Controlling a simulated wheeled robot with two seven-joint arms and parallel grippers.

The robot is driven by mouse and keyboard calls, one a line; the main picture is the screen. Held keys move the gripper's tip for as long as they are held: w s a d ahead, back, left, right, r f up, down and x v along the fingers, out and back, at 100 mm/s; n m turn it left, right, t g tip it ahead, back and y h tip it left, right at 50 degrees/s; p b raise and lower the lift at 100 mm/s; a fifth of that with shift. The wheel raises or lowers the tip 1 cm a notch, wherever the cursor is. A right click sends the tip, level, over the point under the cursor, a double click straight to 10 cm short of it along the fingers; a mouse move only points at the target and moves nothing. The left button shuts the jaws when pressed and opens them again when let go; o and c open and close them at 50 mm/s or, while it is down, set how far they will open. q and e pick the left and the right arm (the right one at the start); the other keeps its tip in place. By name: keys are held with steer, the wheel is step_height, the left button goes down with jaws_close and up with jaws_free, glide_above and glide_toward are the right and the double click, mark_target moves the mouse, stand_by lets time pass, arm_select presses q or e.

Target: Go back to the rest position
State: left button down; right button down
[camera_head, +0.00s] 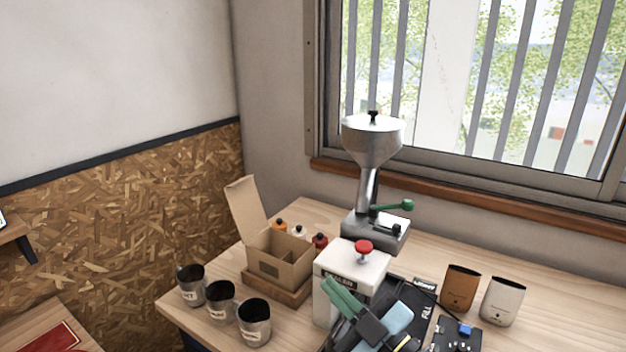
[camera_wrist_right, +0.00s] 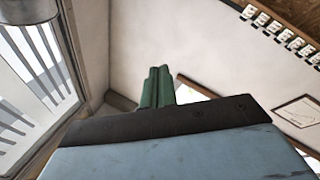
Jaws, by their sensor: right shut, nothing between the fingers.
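My right gripper (camera_head: 343,297) has green fingers and shows at the bottom middle of the head view, in front of the white sealer box with the red knob (camera_head: 363,249). Its fingers are together with nothing between them. In the right wrist view its green fingers (camera_wrist_right: 157,87) stand side by side against the pale wall, with no object at their tips. My left gripper is not in view.
Three metal cups (camera_head: 221,302) stand at the table's left edge. An open cardboard box (camera_head: 280,262) with small bottles behind it is beside the sealer. A grinder with a funnel (camera_head: 373,140) stands behind. Brown (camera_head: 459,289) and white (camera_head: 502,301) pouches stand at right.

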steer(key=s+d+f+m+g+h, duration=0.1)
steer(key=s+d+f+m+h, duration=0.3)
steer(key=d+f+m+h, duration=0.9)
steer(key=s+d+f+g, duration=0.3)
steer(key=s+f+g, duration=0.25)
steer(key=s, duration=0.45)
steer(key=s+d+f+g, duration=0.2)
steer(key=s+f+g, duration=0.3)
steer(key=s, duration=0.5)
step_height(320, 180, down, 25)
steer(key=g+b, duration=0.2)
steer(key=b, duration=0.1)
steer(key=s+d+f+g+h+b, duration=0.1)
steer(key=s+d+f+b, duration=0.2)
steer(key=s+f, duration=1.5)
steer(key=shift+f+n+b, duration=0.3)
steer(key=shift+f+b, duration=0.15)
steer(key=shift+f, duration=0.45)
